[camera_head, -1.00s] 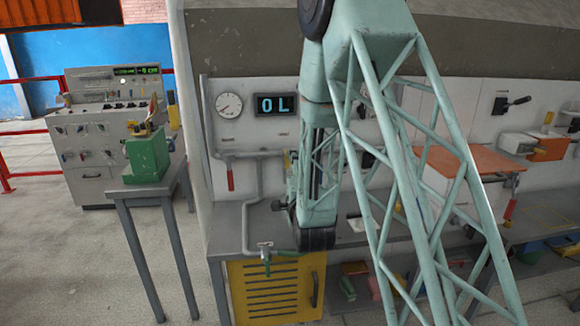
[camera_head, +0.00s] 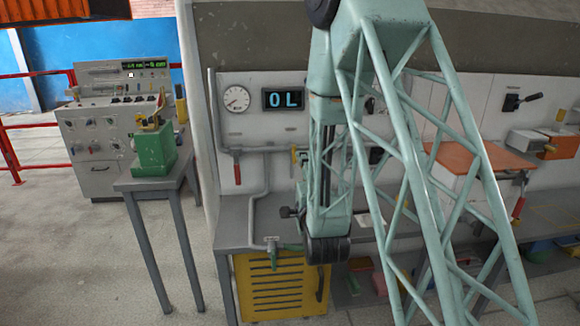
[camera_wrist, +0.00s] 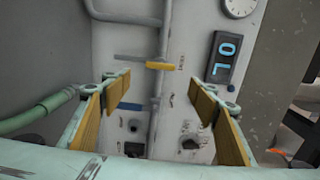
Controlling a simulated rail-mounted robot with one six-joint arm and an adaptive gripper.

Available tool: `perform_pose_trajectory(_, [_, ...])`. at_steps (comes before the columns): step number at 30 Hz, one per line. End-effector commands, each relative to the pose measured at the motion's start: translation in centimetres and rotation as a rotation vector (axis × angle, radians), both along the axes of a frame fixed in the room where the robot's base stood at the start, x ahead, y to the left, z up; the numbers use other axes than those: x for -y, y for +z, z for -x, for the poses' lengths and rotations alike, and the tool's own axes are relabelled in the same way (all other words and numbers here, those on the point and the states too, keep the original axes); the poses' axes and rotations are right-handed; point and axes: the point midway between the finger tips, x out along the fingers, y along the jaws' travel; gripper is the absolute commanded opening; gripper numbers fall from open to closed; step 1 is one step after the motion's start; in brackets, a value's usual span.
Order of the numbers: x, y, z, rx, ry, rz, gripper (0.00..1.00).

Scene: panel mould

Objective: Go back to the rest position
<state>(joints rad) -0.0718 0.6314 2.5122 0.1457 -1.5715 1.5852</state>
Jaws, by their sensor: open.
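My gripper (camera_wrist: 160,92) shows in the wrist view with its two yellow-padded fingers wide apart and nothing between them. It faces a pale wall panel with a vertical pipe (camera_wrist: 163,40), a yellow lever (camera_wrist: 160,66) and a blue "OL" display (camera_wrist: 227,58). The fingers look clear of these things, though the distance is hard to judge. In the head view my green lattice arm hangs down in front of the bench, and its own links hide the gripper fingers.
The display (camera_head: 283,99) and a round gauge (camera_head: 236,99) are on the wall left of my arm. A yellow louvred cabinet (camera_head: 272,288) is below the bench. A green device (camera_head: 154,150) stands on a side table at left. Open floor (camera_head: 80,260) lies at left.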

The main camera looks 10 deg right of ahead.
Motion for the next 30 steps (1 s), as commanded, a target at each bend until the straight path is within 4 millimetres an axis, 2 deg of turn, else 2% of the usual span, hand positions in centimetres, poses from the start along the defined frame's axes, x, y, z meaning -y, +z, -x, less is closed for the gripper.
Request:
perform_pose_trajectory(16, [0.0,1.8,0.7,-0.114,0.016,0.117,0.55])
perform_pose_trajectory(30, [-0.1,3.9,3.4,-0.282,0.07,0.296,0.55])
